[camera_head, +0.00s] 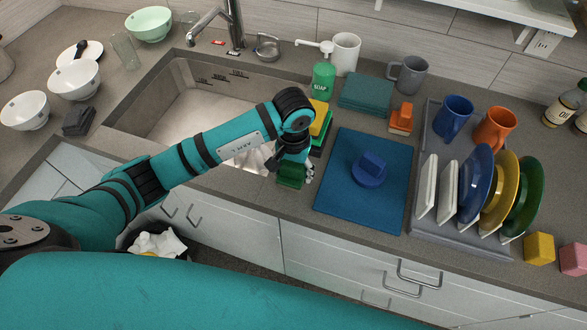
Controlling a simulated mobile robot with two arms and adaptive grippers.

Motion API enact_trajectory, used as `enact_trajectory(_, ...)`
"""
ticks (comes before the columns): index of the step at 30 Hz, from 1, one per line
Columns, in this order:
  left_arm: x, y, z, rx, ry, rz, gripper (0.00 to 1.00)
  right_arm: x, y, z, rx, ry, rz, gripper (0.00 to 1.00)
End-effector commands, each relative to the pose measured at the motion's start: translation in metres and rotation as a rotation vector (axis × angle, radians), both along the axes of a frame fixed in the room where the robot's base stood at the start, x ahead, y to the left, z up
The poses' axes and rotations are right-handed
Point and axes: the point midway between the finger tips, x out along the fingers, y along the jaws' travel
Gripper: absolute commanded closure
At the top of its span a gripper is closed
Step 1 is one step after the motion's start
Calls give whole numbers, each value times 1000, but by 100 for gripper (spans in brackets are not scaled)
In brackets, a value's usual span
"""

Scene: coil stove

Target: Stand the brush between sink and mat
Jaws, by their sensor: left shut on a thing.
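My left gripper (294,160) is shut on a green brush (291,176), low over the counter strip between the sink (160,107) and the blue mat (335,205). The gripper and wrist hide the brush's upper part. I cannot tell whether the brush touches the counter. The sink is left of the gripper, and my forearm crosses over its basin. My right gripper is out of view.
A yellow and green sponge (320,118) is just behind the gripper. A green soap bottle (323,80), folded teal cloths (366,92) and an orange brush (401,119) stand farther back. A dish rack (450,235) with plates and mugs is to the right.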

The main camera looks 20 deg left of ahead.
Motion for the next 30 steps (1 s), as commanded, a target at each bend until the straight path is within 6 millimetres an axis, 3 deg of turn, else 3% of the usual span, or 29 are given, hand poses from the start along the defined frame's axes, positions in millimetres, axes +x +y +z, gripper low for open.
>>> enact_trajectory(1, 0, 0, -1, 0, 0, 0, 37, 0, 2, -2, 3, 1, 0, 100)
enact_trajectory(6, 0, 0, -1, 0, 0, 0, 16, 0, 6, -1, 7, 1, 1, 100)
enact_trajectory(17, 0, 0, 5, -1, 1, 1, 16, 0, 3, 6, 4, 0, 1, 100)
enact_trajectory(18, 1, 0, 7, 0, -3, 0, 16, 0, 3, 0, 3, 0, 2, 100)
enact_trajectory(30, 2, 1, 86, 1, -7, 0, 16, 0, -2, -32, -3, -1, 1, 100)
